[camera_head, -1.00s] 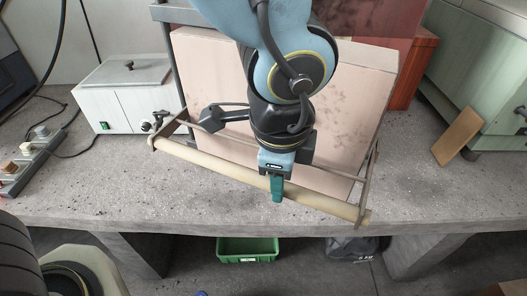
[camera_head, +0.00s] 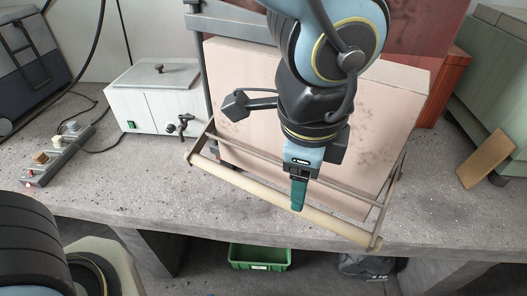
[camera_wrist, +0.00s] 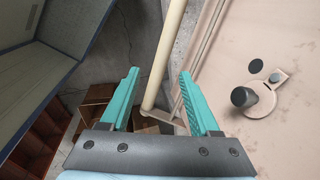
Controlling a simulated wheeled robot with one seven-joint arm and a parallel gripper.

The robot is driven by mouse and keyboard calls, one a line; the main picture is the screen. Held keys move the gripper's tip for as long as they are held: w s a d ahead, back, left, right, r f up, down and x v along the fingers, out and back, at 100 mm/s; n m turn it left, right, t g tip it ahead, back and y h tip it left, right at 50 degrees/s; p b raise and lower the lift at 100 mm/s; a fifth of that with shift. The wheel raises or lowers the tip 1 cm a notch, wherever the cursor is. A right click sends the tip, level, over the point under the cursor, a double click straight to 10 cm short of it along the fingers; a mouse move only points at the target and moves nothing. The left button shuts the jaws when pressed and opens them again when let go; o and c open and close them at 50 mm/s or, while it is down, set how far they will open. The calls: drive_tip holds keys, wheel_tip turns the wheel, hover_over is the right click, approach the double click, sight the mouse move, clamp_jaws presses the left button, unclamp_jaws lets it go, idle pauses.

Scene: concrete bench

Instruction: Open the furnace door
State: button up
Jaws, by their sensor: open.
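The furnace door (camera_head: 385,115) is a pale pink upright panel, and it looks closed. A long cream handle bar (camera_head: 240,182) on metal side arms stands out in front of its lower part. My gripper (camera_head: 298,208) points down at the middle of the bar, and my arm hides part of the door. In the wrist view my open gripper (camera_wrist: 158,72) has the bar (camera_wrist: 170,35) running between its teal fingers, without a visible grip on it. The door (camera_wrist: 285,130) fills the right of that view, with a round dark knob on a pink flap (camera_wrist: 262,97).
A white box with a tap (camera_head: 158,95) and a power strip (camera_head: 60,152) stand on the bench at left. A tan block (camera_head: 486,158) leans against a green cabinet at right. A green crate (camera_head: 258,257) lies below the bench. The concrete bench front (camera_head: 120,195) is clear.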

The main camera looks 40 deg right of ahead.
wheel_tip(320, 180, up, 7)
drive_tip(key=a, duration=0.1)
drive_tip(key=shift+s+a, duration=0.15)
drive_tip(key=shift+s, duration=0.25)
